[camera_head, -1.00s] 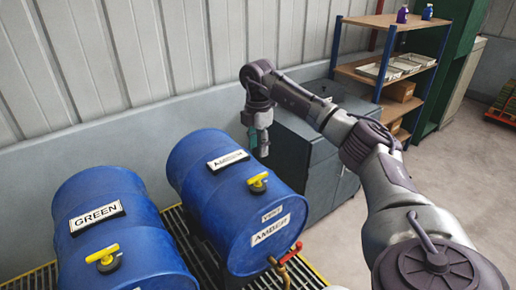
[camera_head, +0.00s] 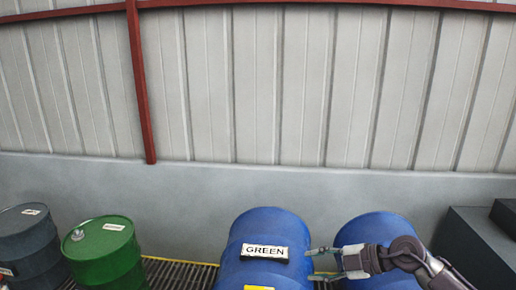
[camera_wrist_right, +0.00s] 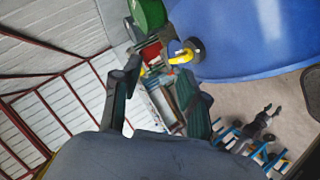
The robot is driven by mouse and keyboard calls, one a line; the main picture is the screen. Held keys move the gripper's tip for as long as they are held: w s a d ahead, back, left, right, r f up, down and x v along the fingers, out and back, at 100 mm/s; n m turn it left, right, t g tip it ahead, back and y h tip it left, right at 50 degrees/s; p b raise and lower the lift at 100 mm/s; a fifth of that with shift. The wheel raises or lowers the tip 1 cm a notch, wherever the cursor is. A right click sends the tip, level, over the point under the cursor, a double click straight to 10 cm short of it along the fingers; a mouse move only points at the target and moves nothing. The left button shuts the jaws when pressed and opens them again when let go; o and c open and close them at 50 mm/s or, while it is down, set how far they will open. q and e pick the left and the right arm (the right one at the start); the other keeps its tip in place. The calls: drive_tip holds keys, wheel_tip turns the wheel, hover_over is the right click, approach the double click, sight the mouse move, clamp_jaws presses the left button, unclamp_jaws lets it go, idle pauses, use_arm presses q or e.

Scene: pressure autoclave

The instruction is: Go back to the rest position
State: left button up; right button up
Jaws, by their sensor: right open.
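My right gripper (camera_head: 322,263) is open and empty. Its two fingers point left in the head view, overlapping the blue drum labelled GREEN (camera_head: 238,262) and the second blue drum (camera_head: 378,232). I cannot tell how far above the drums it is. In the right wrist view the open fingers (camera_wrist_right: 160,102) have nothing between them close by. A large blue drum (camera_wrist_right: 265,40) with a yellow tap (camera_wrist_right: 187,50) fills the upper right of that view. My left gripper is not in view.
A green drum (camera_head: 103,255) and a dark drum (camera_head: 28,250) stand on the left. A dark cabinet (camera_head: 472,245) is at the lower right. A corrugated wall (camera_head: 300,90) with red beams stands behind. A yellow-edged grating (camera_head: 180,274) lies between the drums.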

drive_tip(key=s+a+r+m+t+y, duration=0.2)
drive_tip(key=a+r+m+t+y, duration=0.1)
drive_tip(key=a+r+m+t, duration=0.35)
drive_tip(key=s+d+f+m+h, duration=1.2)
drive_tip(key=d+f+m+h, duration=0.2)
drive_tip(key=f+m+h, duration=0.2)
drive_tip(key=s+a+f+g+y, duration=0.1)
drive_tip(key=s+f+g, duration=0.3)
drive_tip(key=s, duration=0.6)
drive_tip(key=s+f+g+y, duration=0.1)
drive_tip(key=s+f+g, duration=0.3)
drive_tip(key=s, duration=0.6)
wheel_tip(320, 180, down, 31)
drive_tip(key=s+g+b, duration=0.2)
drive_tip(key=b, duration=0.1)
drive_tip(key=s+d+f+n+b, duration=0.1)
drive_tip(key=s+d+f+b, duration=0.1)
drive_tip(key=s+f, duration=1.3)
wheel_tip(320, 180, down, 2)
drive_tip(key=shift+s+d+f+g+h, duration=0.15)
drive_tip(key=shift+s+d+g+h, duration=0.15)
drive_tip(key=shift+g, duration=0.05)
